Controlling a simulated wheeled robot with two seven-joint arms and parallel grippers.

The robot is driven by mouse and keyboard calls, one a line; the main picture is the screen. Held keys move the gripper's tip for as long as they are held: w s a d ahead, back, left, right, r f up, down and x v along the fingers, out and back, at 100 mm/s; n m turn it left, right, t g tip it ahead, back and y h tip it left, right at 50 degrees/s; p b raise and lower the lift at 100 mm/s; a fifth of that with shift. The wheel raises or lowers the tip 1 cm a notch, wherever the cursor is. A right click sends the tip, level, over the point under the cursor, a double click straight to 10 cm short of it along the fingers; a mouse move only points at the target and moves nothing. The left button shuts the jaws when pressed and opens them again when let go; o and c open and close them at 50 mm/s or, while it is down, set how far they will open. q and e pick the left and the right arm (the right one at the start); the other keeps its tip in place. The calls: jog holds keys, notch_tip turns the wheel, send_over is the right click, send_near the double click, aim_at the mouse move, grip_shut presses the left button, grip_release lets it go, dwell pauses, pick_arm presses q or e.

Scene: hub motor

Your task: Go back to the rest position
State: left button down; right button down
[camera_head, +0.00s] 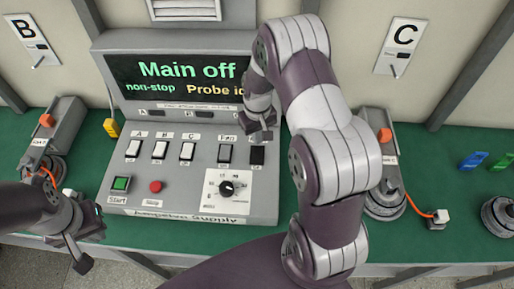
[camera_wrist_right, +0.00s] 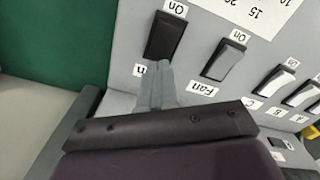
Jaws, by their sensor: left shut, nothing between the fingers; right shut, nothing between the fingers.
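My right arm reaches up over the grey supply console (camera_head: 130,205), and its gripper (camera_head: 264,138) is shut and empty at the right end of the switch row. In the right wrist view the closed fingertips (camera_wrist_right: 163,66) are right at the lower end of the black rocker switch (camera_wrist_right: 166,36); I cannot tell whether they touch it. A second dark switch, labelled Fan (camera_wrist_right: 226,60), is beside it. My left gripper (camera_head: 82,262) is shut and empty at the lower left, in front of the green table's edge, apart from the console.
The console screen (camera_head: 180,78) reads "Main off" and "non-stop"; my right arm covers its right end. A hub motor unit (camera_head: 55,135) stands left, another (camera_head: 385,200) right of my arm. Blue (camera_head: 473,160) and green clips and a round part lie far right on the green table (camera_head: 450,190).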

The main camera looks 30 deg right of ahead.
notch_tip(320, 180, up, 3)
jog(key=shift+p, duration=0.95)
jog(key=s, duration=0.2)
jog(key=s+a, duration=0.1)
jog(key=shift+s+r+m+g, duration=0.15)
jog(key=shift+s+m+g, duration=0.15)
jog(key=shift+m, duration=0.1)
jog(key=s+a+r+n+t, duration=0.1)
jog(key=s+a+r+t, duration=0.1)
jog(key=s+a+r, duration=0.5)
notch_tip(320, 180, up, 4)
jog(key=s, duration=0.3)
jog(key=shift+r, duration=0.25)
jog(key=shift+s, duration=0.1)
